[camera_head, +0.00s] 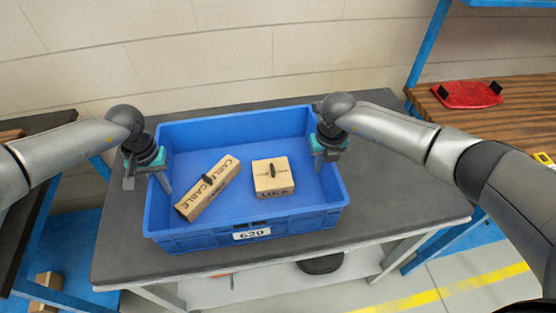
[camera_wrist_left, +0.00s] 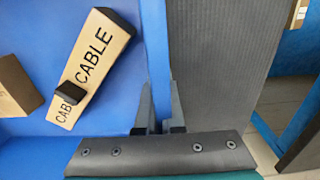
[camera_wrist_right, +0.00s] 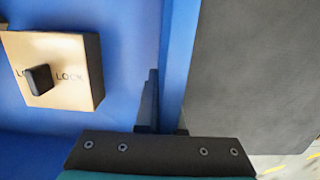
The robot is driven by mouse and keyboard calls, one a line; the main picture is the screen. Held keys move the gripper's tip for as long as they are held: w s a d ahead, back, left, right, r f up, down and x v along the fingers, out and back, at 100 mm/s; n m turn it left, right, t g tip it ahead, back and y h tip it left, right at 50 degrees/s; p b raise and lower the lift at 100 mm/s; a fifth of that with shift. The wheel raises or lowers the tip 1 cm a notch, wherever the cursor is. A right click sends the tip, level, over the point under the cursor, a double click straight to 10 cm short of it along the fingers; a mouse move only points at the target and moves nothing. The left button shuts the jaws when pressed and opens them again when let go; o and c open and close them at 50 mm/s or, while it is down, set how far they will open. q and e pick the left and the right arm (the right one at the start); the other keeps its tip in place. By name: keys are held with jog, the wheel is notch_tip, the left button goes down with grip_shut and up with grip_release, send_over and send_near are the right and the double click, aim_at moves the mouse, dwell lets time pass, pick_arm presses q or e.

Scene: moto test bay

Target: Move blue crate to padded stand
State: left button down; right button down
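The blue crate (camera_head: 190,237), with a white label reading 620, sits upright on a dark grey-topped table (camera_head: 410,215). It holds a long CABLE box (camera_head: 212,192) and a squarer LOCK box (camera_head: 271,181), each with a black knob on top. My left gripper (camera_head: 163,180) is at the crate's left wall; in the left wrist view its fingers (camera_wrist_left: 160,105) straddle the wall closely. My right gripper (camera_head: 321,160) is at the right wall; in the right wrist view its fingers (camera_wrist_right: 165,115) lie either side of it. I cannot identify a padded stand.
A wooden bench (camera_head: 510,125) with blue legs stands at the right, with a red item (camera_head: 466,94) on it. A dark bench (camera_head: 20,175) is at the left, cartons (camera_head: 45,287) below it. A wall is behind. The table's right end is clear.

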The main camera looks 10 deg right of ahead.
pick_arm(q)
jog(key=c, duration=1.4)
grip_release()
jog(key=shift+a+f, duration=0.1)
jog(key=shift+a, duration=0.1)
pick_arm(e)
jog(key=c, duration=1.4)
grip_release()
jog(key=shift+d, duration=0.2)
pick_arm(q)
jog(key=o, duration=0.4)
jog(key=shift+d, duration=0.15)
jog(key=shift+c, duration=0.2)
pick_arm(e)
jog(key=o, duration=0.4)
jog(key=shift+a, duration=0.15)
jog(key=shift+c, duration=0.2)
pick_arm(q)
notch_tip(320, 180, up, 11)
jog(key=shift+r, duration=0.55)
pick_arm(e)
jog(key=shift+r, duration=0.1)
jog(key=r, duration=0.4)
jog(key=s+r, duration=0.1)
jog(key=r, duration=0.6)
jog(key=shift+s+r, duration=0.25)
jog(key=shift+r, duration=0.1)
